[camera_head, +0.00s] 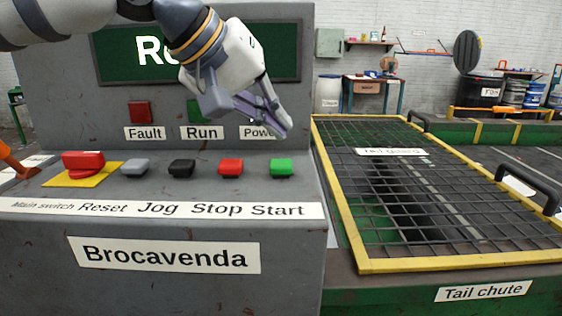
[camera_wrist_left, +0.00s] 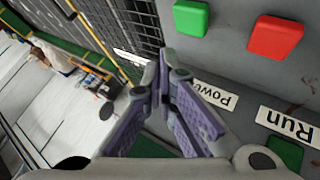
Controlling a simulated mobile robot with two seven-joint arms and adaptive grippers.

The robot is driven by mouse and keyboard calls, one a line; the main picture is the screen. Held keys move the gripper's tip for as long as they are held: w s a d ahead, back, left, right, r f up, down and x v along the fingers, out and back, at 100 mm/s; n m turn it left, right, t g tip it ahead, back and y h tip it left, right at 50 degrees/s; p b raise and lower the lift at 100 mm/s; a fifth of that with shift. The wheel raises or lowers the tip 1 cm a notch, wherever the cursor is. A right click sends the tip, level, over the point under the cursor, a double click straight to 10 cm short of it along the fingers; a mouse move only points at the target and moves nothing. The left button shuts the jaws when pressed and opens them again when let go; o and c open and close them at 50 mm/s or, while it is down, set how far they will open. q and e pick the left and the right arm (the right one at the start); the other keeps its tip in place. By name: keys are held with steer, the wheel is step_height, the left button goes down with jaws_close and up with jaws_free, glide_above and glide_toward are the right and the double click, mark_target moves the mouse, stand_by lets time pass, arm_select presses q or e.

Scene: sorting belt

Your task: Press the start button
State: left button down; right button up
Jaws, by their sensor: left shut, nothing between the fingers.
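The green start button (camera_head: 281,167) sits at the right end of the button row on the grey console (camera_head: 150,285), above the label "Start" (camera_head: 277,211). It also shows in the left wrist view (camera_wrist_left: 190,17), ahead of the fingertips. My left gripper (camera_head: 284,128) is shut and empty. In the head view it appears above the start button, apart from it, in front of the "Power" label (camera_head: 252,132). Its closed fingers (camera_wrist_left: 163,62) point toward the console in the left wrist view. My right gripper is not in view.
The red stop button (camera_head: 230,167) is left of start, then a black jog button (camera_head: 181,168), a grey reset button (camera_head: 135,167) and the red main switch (camera_head: 83,163). A yellow-framed tail guard mesh (camera_head: 350,222) lies right of the console. The front of the console is clear.

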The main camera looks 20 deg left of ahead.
mark_target(276, 161)
arm_select(q)
steer(key=shift+f, duration=1.1)
stand_by(0.6)
steer(key=shift+f, duration=0.45)
steer(key=shift+f, duration=0.55)
stand_by(0.6)
steer(key=shift+r, duration=1)
steer(key=shift+r, duration=2.5)
